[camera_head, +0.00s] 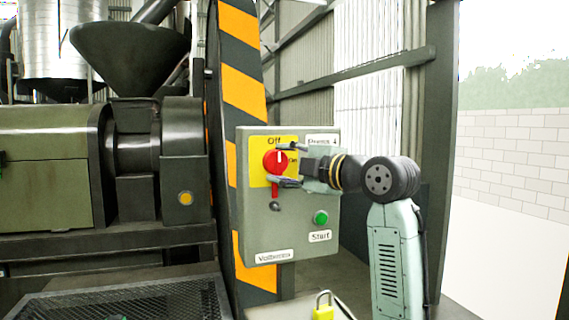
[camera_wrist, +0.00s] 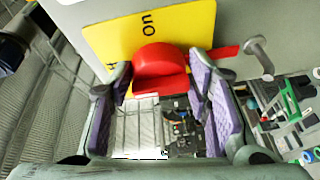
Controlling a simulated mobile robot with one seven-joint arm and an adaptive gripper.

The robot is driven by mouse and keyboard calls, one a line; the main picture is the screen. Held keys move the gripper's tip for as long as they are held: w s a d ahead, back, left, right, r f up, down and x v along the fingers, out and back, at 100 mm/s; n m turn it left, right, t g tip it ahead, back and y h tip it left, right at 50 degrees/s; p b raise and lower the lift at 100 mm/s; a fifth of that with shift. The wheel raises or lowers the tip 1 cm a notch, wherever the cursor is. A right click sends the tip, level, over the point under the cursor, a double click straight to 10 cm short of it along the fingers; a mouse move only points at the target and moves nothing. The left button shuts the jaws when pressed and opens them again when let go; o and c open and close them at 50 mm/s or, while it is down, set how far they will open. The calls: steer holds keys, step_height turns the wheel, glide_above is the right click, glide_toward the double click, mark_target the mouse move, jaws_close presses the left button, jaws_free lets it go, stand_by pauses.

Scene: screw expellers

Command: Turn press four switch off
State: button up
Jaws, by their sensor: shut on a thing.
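The press four control box (camera_head: 255,225) is grey-green, with a "Press 4" label (camera_head: 321,141) at its top. Its red rotary switch (camera_head: 274,161) sits on a yellow plate (camera_head: 258,148) marked Off above and On at the right. A white mark on the switch points up towards Off. My gripper (camera_head: 279,164) reaches in from the right, one finger above and one below the switch. In the wrist view the red switch (camera_wrist: 158,62) sits between the purple-padded fingers (camera_wrist: 160,78), which are shut on it. A red handle (camera_head: 275,196) hangs below the switch, and its red tab (camera_wrist: 224,52) shows right of the fingers.
A green Start button (camera_head: 320,217) is low on the box, just below my gripper. A yellow padlock (camera_head: 323,311) lies beneath the box. A striped post (camera_head: 243,88) stands behind it, and the press machine (camera_head: 50,170) fills the left.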

steer(key=shift+d+r, duration=0.1)
steer(key=shift+r, duration=0.15)
steer(key=o, duration=1.1)
steer(key=shift+f, duration=0.15)
steer(key=v, duration=1.2)
steer(key=shift+f, duration=0.1)
